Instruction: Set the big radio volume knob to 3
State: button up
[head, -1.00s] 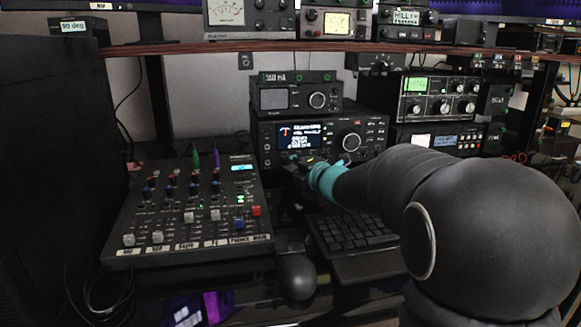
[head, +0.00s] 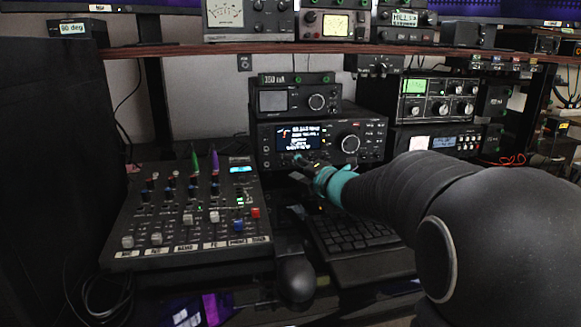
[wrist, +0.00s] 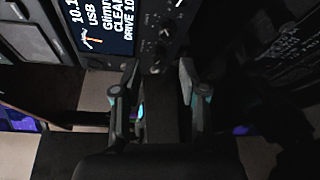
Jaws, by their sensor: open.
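The big radio (head: 264,150) stands on the desk in the head view, with a lit screen (head: 300,137) and a large round dial (head: 349,143). My gripper (head: 299,165) is in front of its lower left front, below the screen. In the wrist view the radio's front appears turned on its side, with part of the screen (wrist: 105,22) and several small dark knobs (wrist: 160,52) beside it. My open gripper (wrist: 157,72) has its two fingers apart just below these knobs, with no knob visibly between them. The knob labels are too dark to read, so I cannot tell the volume setting.
A mixer (head: 190,210) with faders stands to the left. A smaller radio (head: 292,100) sits on the big radio. More radios (head: 437,100) stand to the right.

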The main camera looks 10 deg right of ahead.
jog(key=v, duration=0.9)
jog(key=shift+s+d, duration=0.1)
jog(key=shift+s, duration=0.1)
jog(key=shift+c, duration=0.2)
